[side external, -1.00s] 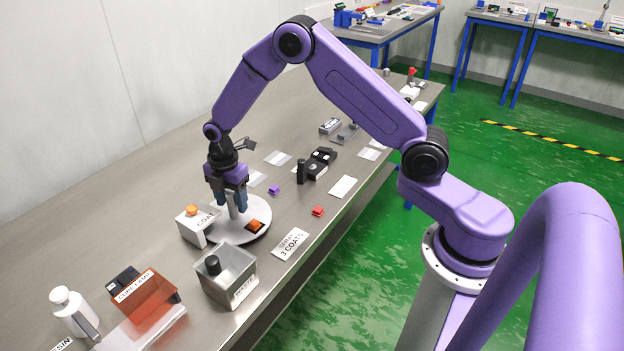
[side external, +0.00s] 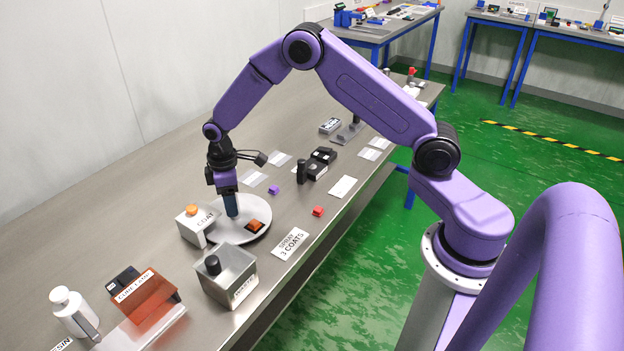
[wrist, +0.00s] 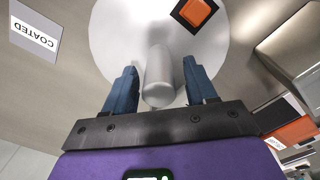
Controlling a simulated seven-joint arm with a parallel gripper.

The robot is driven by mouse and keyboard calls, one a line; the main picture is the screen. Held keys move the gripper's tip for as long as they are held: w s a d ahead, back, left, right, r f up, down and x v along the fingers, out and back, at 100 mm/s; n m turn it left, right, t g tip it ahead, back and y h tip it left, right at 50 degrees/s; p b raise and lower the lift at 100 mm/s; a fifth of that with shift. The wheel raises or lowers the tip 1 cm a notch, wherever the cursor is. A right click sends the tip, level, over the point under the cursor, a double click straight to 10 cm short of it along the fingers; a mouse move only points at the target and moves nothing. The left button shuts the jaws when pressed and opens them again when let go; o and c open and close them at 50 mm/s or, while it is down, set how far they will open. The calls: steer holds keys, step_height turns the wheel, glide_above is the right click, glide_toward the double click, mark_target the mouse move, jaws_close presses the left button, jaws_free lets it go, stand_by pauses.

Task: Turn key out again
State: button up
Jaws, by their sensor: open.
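A round pale grey turntable (side external: 260,209) stands on the bench with a grey upright post (wrist: 160,78) at its middle. An orange square key (side external: 254,226) sits in a dark holder near the disc's rim, on the near right side in the side view; it also shows at the top of the wrist view (wrist: 195,12). My gripper (side external: 232,212) points down over the disc. In the wrist view its open blue fingers (wrist: 158,78) stand either side of the post, with a gap on both sides. In the side view the fingers hide the post.
A white COATED box (side external: 196,231) with an orange piece on top stands close at the turntable's left. A grey metal bin (side external: 232,276) with a black knob is in front. A SPRAY 3 COATS card (side external: 290,244) and a red piece (side external: 318,211) lie to the right.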

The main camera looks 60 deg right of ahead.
step_height(320, 180, up, 17)
steer(key=s+a+r+n, duration=0.1)
steer(key=s, duration=1.2)
steer(key=s+a+r+n, duration=0.1)
steer(key=s+a, duration=0.1)
steer(key=s, duration=1.1)
steer(key=shift+s+a+r, duration=0.2)
steer(key=shift+s+a, duration=0.05)
steer(key=shift+a, duration=0.05)
steer(key=shift+s, duration=0.1)
steer(key=s+d+f+n, duration=0.1)
steer(key=s+d, duration=0.4)
steer(key=s, duration=0.5)
steer(key=shift+f, duration=0.6)
